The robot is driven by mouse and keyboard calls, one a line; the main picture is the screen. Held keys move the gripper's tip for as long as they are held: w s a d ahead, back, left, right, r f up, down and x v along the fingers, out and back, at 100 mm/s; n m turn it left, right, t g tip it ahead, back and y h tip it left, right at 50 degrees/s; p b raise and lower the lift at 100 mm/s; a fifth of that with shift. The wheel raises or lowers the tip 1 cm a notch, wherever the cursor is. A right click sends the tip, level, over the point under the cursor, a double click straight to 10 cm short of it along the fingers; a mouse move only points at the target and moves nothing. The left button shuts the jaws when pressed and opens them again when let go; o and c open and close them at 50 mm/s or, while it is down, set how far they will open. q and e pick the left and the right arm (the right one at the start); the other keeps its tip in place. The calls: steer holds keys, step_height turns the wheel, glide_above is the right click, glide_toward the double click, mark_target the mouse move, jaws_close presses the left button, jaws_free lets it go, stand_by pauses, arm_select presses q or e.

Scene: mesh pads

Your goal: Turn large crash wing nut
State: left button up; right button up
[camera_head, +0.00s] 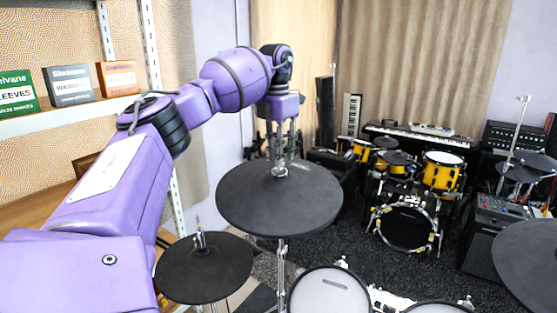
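A large round black cymbal pad (280,207) is at the centre, on a metal stand. A small silver wing nut (280,171) sits at the top of its centre post. My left arm reaches in from the left, and my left gripper (283,154) points down directly over the post. Its fingertips are at or just above the wing nut. I cannot tell whether they touch it or how far apart they are, as fingers and post overlap. My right gripper is not in view.
A smaller black cymbal pad (204,272) is at lower left, its rod pointing up. White drum pads (328,292) stand below the large cymbal. Another black cymbal (530,262) is at the right edge. A yellow drum kit (441,172) and keyboards stand behind. A shelf (60,119) holds boxes at left.

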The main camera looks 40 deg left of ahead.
arm_select(q)
step_height(320, 180, up, 10)
steer(key=shift+s+a+f, duration=0.15)
steer(key=shift+f, duration=0.05)
steer(key=shift+f, duration=0.1)
stand_by(0.5)
